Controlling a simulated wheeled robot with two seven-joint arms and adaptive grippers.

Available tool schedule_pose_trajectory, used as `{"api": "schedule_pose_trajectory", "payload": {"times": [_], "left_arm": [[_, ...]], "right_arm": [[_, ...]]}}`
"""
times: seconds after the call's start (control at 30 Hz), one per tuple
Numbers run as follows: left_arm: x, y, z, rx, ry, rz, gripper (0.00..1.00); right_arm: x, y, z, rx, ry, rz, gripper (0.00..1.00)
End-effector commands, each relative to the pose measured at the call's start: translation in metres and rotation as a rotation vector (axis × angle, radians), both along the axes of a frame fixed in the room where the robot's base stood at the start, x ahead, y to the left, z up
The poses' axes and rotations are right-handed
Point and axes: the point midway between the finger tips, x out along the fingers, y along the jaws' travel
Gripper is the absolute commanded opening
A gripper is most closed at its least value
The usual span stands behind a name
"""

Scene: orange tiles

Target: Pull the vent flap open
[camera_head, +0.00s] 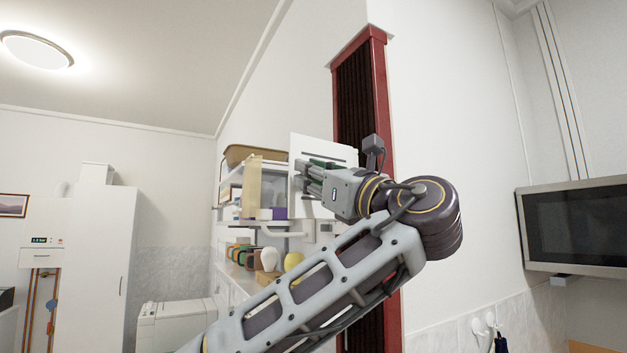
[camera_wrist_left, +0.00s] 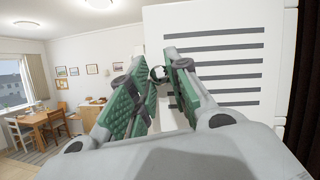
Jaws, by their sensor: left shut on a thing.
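The vent flap is a white panel with dark slots (camera_head: 322,146), near the middle of the head view beside the red-framed dark panel. It appears turned out at an angle from the wall. It also fills the upper right of the left wrist view (camera_wrist_left: 255,18). My left gripper (camera_head: 304,177) is at the flap's slotted face. In the left wrist view its green-padded fingers (camera_wrist_left: 160,85) close around a small round knob (camera_wrist_left: 159,72) at the flap's left edge. The gripper hides part of the flap's face. My right gripper is in neither view.
A wall shelf with a tan basket (camera_head: 262,154) and boxes is left of the flap. A counter below holds a yellow round thing (camera_head: 293,261) and several small items. The red-framed dark panel (camera_head: 383,75) is close right. A wall screen (camera_head: 575,226) hangs far right.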

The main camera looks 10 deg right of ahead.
Motion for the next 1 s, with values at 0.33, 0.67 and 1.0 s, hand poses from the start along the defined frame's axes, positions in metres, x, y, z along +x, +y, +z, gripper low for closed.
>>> {"api": "schedule_pose_trajectory", "payload": {"times": [0.33,0.67,1.0], "left_arm": [[-0.002,-0.0006,0.0015,0.003,-0.003,0.004,0.0],[-0.0018,-0.0002,0.0015,0.002,-0.002,0.004,0.33],[-0.0014,0.0,0.0005,0.001,0.0,0.006,0.41]], "right_arm": [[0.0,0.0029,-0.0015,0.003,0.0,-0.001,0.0],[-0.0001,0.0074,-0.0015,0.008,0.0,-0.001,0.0],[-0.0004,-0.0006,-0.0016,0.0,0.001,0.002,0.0]]}}
